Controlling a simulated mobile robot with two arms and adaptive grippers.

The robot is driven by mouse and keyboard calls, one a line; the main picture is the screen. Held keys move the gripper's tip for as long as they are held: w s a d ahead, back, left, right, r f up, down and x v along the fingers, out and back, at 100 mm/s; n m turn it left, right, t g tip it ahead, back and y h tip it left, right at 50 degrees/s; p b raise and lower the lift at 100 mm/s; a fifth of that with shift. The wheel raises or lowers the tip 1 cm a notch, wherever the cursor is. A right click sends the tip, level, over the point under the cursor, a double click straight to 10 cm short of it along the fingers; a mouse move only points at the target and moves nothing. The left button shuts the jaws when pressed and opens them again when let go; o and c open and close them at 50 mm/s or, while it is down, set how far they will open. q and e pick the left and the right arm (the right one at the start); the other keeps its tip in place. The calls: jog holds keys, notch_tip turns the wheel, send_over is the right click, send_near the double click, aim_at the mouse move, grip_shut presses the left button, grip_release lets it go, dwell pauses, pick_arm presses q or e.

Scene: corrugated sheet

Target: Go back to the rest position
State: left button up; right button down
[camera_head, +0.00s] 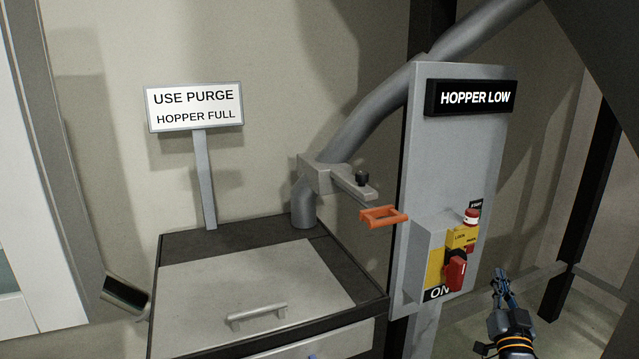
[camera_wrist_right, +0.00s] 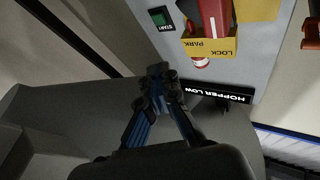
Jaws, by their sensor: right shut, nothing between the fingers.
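My right gripper (camera_head: 503,280) is at the lower right of the head view, just right of the control panel (camera_head: 458,150). Its blue and black fingers are shut with nothing between them, and it stands apart from the red rotary handle (camera_head: 456,271). In the right wrist view the closed fingertips (camera_wrist_right: 160,82) show in front of the panel, which appears upside down with its yellow LOCK/PARK block (camera_wrist_right: 210,47).
A bin with a pale lid (camera_head: 250,290) stands at centre, with a pipe (camera_head: 370,115) rising behind it. An orange handle (camera_head: 384,216) juts out left of the panel. Signs read "USE PURGE HOPPER FULL" (camera_head: 195,107) and "HOPPER LOW" (camera_head: 475,97). A dark post (camera_head: 585,200) stands right of my gripper.

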jog(key=s+a+f+n+g+y, duration=0.2)
jog(key=s+a+f+g, duration=0.35)
jog(key=s+f, duration=0.3)
jog(key=s+a+f+n+g+y, duration=0.2)
jog(key=s+a+f+g, duration=0.2)
jog(key=s+a+f, duration=0.45)
jog(key=s+a+f+n+g+y, duration=0.1)
jog(key=s+a+f+g, duration=0.25)
jog(key=s, duration=0.95)
jog(key=s+a+f+n+g, duration=0.2)
jog(key=s+g, duration=0.3)
jog(key=s, duration=0.7)
notch_tip(320, 180, down, 27)
jog(key=s+g, duration=0.1)
jog(key=s, duration=0.1)
pick_arm(q)
jog(key=shift+s+r, duration=0.1)
jog(key=shift+s, duration=0.35)
pick_arm(e)
jog(key=s+d+f+g, duration=0.1)
jog(key=s+d+f, duration=0.2)
jog(key=s+f, duration=1.2)
jog(key=shift+s+f, duration=0.15)
jog(key=shift+s, duration=0.45)
